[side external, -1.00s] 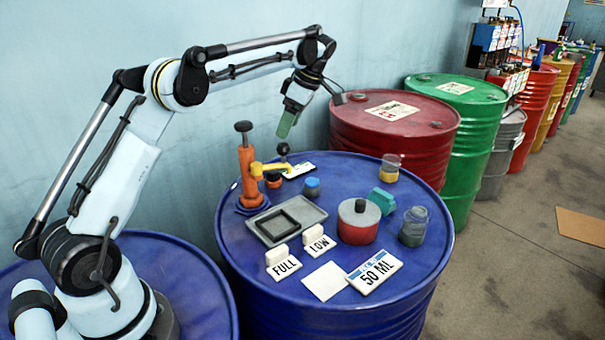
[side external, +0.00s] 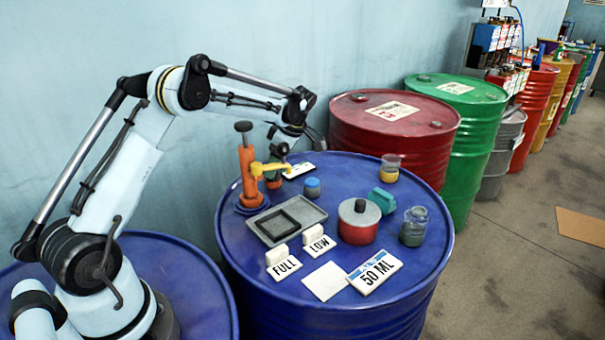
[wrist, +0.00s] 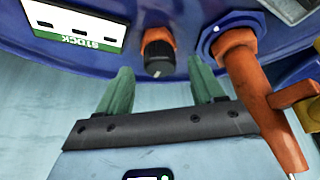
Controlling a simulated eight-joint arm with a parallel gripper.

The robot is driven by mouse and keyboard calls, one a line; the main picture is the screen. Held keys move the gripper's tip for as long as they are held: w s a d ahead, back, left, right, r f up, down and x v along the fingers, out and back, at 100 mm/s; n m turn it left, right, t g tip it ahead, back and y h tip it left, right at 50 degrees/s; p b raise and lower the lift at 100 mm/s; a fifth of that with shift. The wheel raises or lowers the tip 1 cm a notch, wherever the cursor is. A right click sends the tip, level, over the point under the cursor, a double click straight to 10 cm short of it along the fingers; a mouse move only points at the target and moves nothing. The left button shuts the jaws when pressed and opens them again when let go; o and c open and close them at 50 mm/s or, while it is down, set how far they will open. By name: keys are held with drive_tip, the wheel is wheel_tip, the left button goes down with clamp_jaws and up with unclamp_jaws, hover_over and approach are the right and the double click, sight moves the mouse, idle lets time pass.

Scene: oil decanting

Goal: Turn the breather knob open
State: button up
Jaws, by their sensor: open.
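The breather knob (wrist: 158,50) shows in the wrist view as a short black cap with an orange base, standing on the blue drum (wrist: 180,14). My gripper (wrist: 160,82) is open, with its two green fingers on either side of the line to the knob. The knob lies just beyond the fingertips, near the middle between them. No contact shows. The spout and gripper largely hide the knob there.
The orange pump (side external: 248,175) with its yellow spout (side external: 268,168) stands close to my gripper. A STOCK label (wrist: 75,22) lies on the other side of the knob.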

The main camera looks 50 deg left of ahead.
drive_tip(key=shift+x, duration=0.85)
drive_tip(key=c, duration=1.1)
drive_tip(key=shift+o, duration=0.2)
drive_tip(key=shift+m, duration=0.3)
drive_tip(key=shift+s+m+t+y, duration=0.15)
drive_tip(key=shift+m+t, duration=0.4)
drive_tip(key=shift+m, duration=0.75)
drive_tip(key=shift+w+m+t+y, duration=0.1)
drive_tip(key=shift+m+t+y, duration=0.3)
drive_tip(key=shift+m, duration=0.9)
drive_tip(key=shift+d+t+h, duration=0.1)
drive_tip(key=shift+t+h, duration=0.15)
drive_tip(key=o, duration=1.1)
drive_tip(key=shift+s, duration=0.1)
drive_tip(key=shift+c, duration=0.2)
